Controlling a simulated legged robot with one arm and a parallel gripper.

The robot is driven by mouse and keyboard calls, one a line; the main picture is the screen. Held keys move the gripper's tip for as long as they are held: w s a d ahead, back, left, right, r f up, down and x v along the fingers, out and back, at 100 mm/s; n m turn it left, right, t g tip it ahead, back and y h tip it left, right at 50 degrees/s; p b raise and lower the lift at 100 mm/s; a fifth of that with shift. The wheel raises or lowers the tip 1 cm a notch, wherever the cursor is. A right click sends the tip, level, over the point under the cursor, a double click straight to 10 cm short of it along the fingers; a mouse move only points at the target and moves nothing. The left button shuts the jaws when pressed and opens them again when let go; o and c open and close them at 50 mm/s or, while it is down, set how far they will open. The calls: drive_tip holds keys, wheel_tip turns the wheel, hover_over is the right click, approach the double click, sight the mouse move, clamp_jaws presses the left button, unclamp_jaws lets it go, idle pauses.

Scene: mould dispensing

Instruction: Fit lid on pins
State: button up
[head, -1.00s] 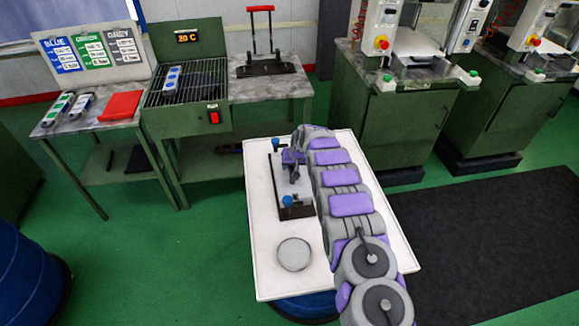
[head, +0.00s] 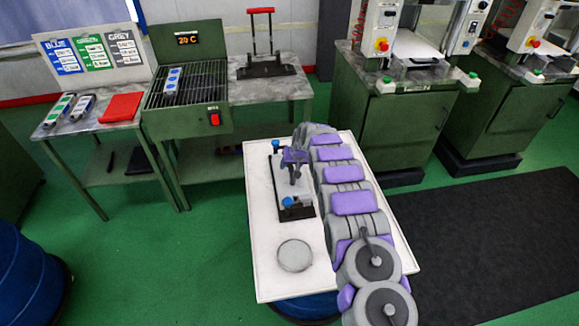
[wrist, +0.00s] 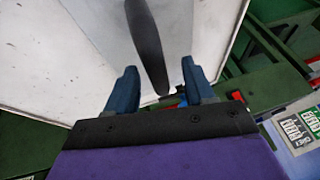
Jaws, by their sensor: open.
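A flat black mould base (head: 308,212) lies on the white table, with blue-topped pins at its far corner (head: 276,146) and near corner (head: 288,202). A light grey lid plate (head: 282,180) appears to lie over the base between the pins. A dark upright handle (head: 293,177) stands at its middle. My gripper (head: 295,163) is over the handle and hides part of it. In the wrist view my blue fingers (wrist: 157,78) are apart, and the dark handle (wrist: 148,40) shows between and beyond them. I cannot tell whether they touch it, or whether the lid is fully seated.
A round grey disc (head: 294,255) lies on the near part of the white table (head: 270,280). My arm covers the table's right side. A green grill unit (head: 187,95), a side bench (head: 95,125) and green machine cabinets (head: 410,120) stand behind, across clear floor.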

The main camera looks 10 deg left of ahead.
drive_tip(key=p+v, duration=0.1)
drive_tip(key=v, duration=0.9)
drive_tip(key=s+d+r+g+h, duration=0.1)
drive_tip(key=s+d+r, duration=0.4)
drive_tip(key=s, duration=0.4)
drive_tip(key=s+d+r+m+g, duration=0.1)
drive_tip(key=s+d+r, duration=0.3)
drive_tip(key=s+r, duration=0.4)
drive_tip(key=s+d+r+g+h, duration=0.1)
drive_tip(key=s+d+r, duration=0.4)
drive_tip(key=s, duration=0.4)
drive_tip(key=s+d+r+m+g, duration=0.1)
drive_tip(key=s+d, duration=0.1)
drive_tip(key=s, duration=1.4)
drive_tip(key=s+d+g+h, duration=0.1)
drive_tip(key=s+d, duration=0.2)
drive_tip(key=s, duration=1.4)
drive_tip(key=shift+d+r+m+g, duration=0.3)
drive_tip(key=shift+r+m, duration=0.1)
